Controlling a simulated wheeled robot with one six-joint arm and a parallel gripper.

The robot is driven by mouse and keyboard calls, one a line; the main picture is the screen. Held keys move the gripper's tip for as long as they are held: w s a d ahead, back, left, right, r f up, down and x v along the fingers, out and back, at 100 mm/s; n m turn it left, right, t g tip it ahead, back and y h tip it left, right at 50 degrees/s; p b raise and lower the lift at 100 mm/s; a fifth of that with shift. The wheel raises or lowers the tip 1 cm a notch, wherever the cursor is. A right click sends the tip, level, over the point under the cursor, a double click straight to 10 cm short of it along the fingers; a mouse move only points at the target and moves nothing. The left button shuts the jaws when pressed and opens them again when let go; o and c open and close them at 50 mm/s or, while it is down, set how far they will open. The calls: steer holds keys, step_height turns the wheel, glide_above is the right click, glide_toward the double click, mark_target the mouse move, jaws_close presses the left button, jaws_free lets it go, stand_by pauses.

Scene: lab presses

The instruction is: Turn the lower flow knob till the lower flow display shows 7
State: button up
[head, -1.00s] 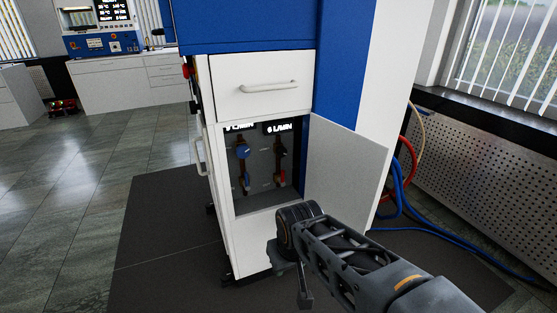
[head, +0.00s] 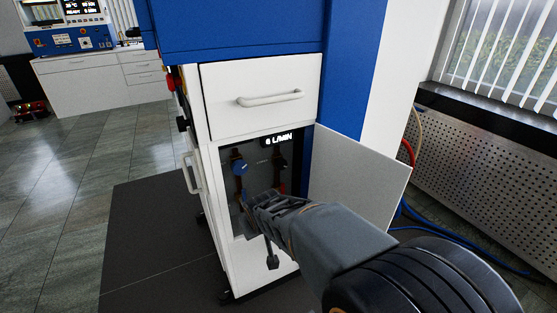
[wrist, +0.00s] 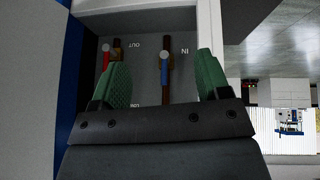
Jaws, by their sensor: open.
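The open cabinet compartment (head: 262,158) holds two vertical pipes with valves. One display (head: 278,140) reads 6 L/MIN; the other display at upper left is hidden by the cabinet edge. A blue knob (head: 239,167) sits on the left pipe. A red handle (head: 282,188) is low on the right pipe, and it also shows in the wrist view (wrist: 106,58). In the wrist view, a blue handle (wrist: 164,68) is at the pipe marked IN. My gripper (wrist: 163,60) is open, its green fingers either side of the blue handle in view; contact cannot be told.
The compartment door (head: 358,178) stands open at the right. A white drawer (head: 262,92) is above. Blue hoses (head: 425,220) lie on the floor at right, by a perforated panel (head: 480,170).

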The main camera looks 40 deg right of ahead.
steer(key=w+d+t+h+p, duration=0.2)
steer(key=w+d+t+p, duration=0.3)
steer(key=d, duration=0.8)
steer(key=t+y+p, duration=0.1)
steer(key=t+p, duration=0.1)
steer(key=t, duration=0.5)
glide_toward(283, 166)
steer(key=shift+m, duration=0.3)
steer(key=w, duration=0.3)
steer(key=w+d, duration=0.1)
steer(key=w, duration=0.6)
steer(key=shift+d, duration=0.2)
steer(key=shift+c, duration=0.5)
